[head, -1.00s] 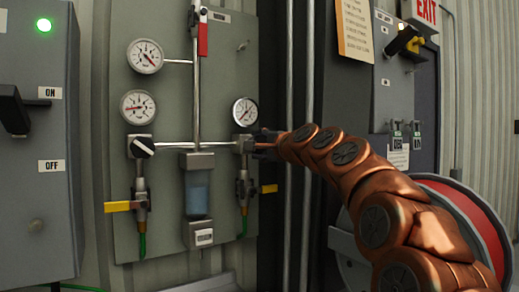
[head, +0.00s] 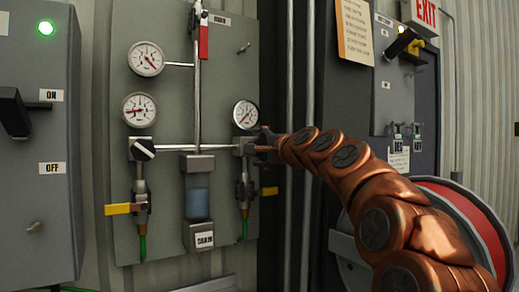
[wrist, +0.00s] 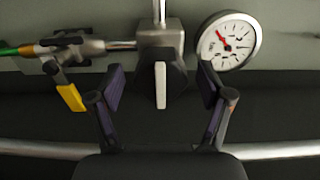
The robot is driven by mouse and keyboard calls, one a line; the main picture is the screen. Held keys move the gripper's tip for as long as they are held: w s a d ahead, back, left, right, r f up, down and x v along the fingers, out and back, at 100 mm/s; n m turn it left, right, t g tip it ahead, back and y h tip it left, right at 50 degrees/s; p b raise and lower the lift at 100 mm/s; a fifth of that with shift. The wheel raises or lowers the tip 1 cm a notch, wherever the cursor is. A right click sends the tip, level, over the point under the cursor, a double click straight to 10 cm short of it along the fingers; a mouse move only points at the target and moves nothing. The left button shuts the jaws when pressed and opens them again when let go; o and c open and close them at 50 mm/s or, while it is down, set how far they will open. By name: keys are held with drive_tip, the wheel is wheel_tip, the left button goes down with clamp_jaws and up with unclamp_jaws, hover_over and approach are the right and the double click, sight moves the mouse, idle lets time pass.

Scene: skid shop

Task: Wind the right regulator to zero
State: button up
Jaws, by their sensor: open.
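The right regulator shows in the wrist view as a black knob (wrist: 158,78) with a white stripe, upright in that picture. My gripper (wrist: 161,88) is open, with one dark pad on each side of the knob and visible gaps between. In the head view, my gripper (head: 264,142) is at the right regulator (head: 242,147) and partly hides it. The right gauge (head: 245,114) sits just above the regulator; it also shows in the wrist view (wrist: 228,41), with a red needle off to the upper left of its dial.
The left regulator (head: 142,149) has a black knob with a slanted white stripe, below two gauges. A yellow valve handle (wrist: 71,97) is near my left finger in the wrist view. Vertical pipes (head: 308,80) stand just right of the panel, behind my arm.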

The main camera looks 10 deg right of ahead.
drive_tip(key=shift+s, duration=0.1)
drive_tip(key=v, duration=1.1)
drive_tip(key=shift+s, duration=0.35)
drive_tip(key=shift+d, duration=0.15)
drive_tip(key=s+a+f+n+g, duration=0.3)
drive_tip(key=s+a+f, duration=0.15)
drive_tip(key=f, duration=0.55)
drive_tip(key=s+a+f+n+g+h, duration=0.1)
drive_tip(key=s+a+f+n+g, duration=0.3)
drive_tip(key=f, duration=0.6)
drive_tip(key=s+a+f+n+g, duration=0.25)
drive_tip(key=s+f, duration=0.35)
drive_tip(key=f, duration=0.4)
drive_tip(key=s+d+f+n+g+h, duration=0.2)
drive_tip(key=s+d+f+g, duration=0.1)
drive_tip(key=s+f, duration=0.7)
drive_tip(key=s+d+f+n+g+h, duration=0.2)
drive_tip(key=s+d+f+g, duration=0.2)
drive_tip(key=s+f, duration=0.6)
drive_tip(key=s+g, duration=0.2)
drive_tip(key=s, duration=0.5)
drive_tip(key=shift+n+h, duration=0.3)
drive_tip(key=shift+n, duration=0.05)
drive_tip(key=shift+s+d+g, duration=0.1)
drive_tip(key=shift+g, duration=0.15)
drive_tip(key=shift+c, duration=0.2)
